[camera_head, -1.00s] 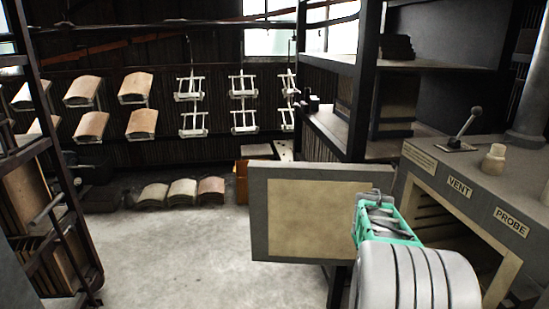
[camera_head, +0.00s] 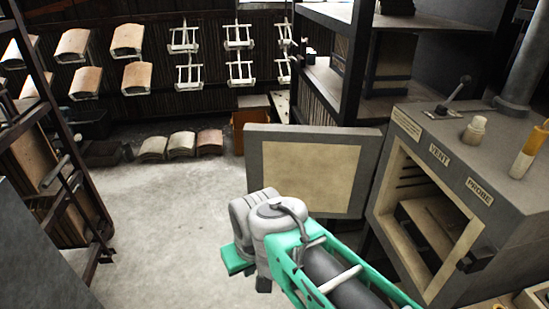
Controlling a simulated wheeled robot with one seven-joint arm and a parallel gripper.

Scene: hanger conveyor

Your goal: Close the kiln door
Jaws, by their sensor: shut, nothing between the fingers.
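The kiln (camera_head: 455,145) stands at the right, a grey box with labels VENT and PROBE. Its front opening is uncovered and shows dark shelves inside. The kiln door (camera_head: 312,178), a grey-framed panel with a tan inner face, stands open to the left of the opening. Its inner face is turned toward me. My green and grey arm crosses in front of the door's lower edge from the lower right. I cannot make out my gripper's fingers; the arm's end is hidden behind its grey joint. I cannot tell whether the arm touches the door.
A lever (camera_head: 454,97), a pale knob (camera_head: 474,130) and a yellow-and-white cylinder (camera_head: 530,152) are on the kiln top. A rack (camera_head: 62,170) stands at the left. Curved tiles (camera_head: 181,145) lie on the floor at the back. The floor between is clear.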

